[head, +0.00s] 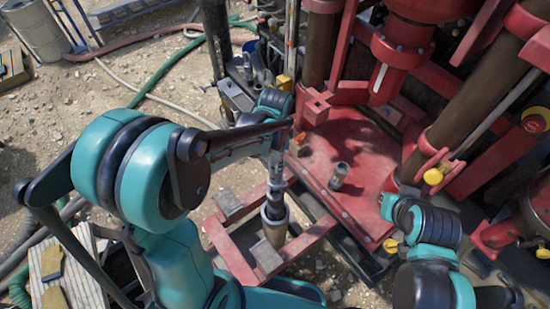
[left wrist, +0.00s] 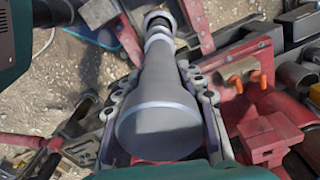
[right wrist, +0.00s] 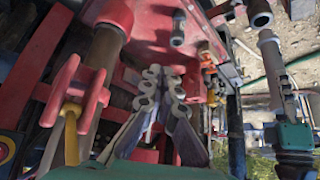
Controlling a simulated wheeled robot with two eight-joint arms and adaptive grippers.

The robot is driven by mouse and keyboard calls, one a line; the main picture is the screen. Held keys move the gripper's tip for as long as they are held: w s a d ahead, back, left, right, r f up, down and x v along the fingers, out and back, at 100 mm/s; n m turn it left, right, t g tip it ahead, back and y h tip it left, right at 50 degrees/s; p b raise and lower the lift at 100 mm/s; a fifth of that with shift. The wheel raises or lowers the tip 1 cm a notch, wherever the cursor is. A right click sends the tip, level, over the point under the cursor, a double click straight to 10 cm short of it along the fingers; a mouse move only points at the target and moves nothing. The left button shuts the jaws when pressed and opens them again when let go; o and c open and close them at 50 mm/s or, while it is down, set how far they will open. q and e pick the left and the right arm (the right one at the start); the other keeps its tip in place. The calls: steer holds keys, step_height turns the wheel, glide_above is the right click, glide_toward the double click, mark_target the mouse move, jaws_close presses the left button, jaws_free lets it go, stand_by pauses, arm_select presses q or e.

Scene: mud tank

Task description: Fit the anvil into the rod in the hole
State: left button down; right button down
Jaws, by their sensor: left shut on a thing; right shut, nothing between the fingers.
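The anvil (left wrist: 158,115) is a long grey metal piece, wide at its near end and narrowing away. My left gripper (head: 278,140) is shut around it, with fingers on both sides in the left wrist view. The anvil hangs roughly upright over the rod in the hole (head: 274,213), which stands in a collar on the red frame. In the right wrist view the anvil (right wrist: 270,58) lines up closely with the rod (right wrist: 258,13). I cannot tell whether they touch or are engaged. My right gripper (right wrist: 165,85) is shut and empty, away from the anvil.
A red rig deck (head: 365,165) with a short grey cylinder (head: 339,176) on it lies right of the hole. Red posts and pipes crowd the right side. A red low frame (head: 225,245) surrounds the hole. Hoses (head: 165,70) cross the gravel at the left.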

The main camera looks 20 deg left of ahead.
arm_select(q)
step_height(320, 180, down, 4)
steer(key=b, duration=0.2)
steer(key=shift+b, duration=0.3)
steer(key=shift+d+f+b, duration=0.1)
steer(key=shift+f+b, duration=0.45)
steer(key=shift+f, duration=0.2)
steer(key=shift+f+b, duration=1.1)
steer(key=shift+f, duration=0.15)
steer(key=c, duration=0.8)
jaws_free()
steer(key=shift+s, duration=0.1)
steer(key=shift+c, duration=0.2)
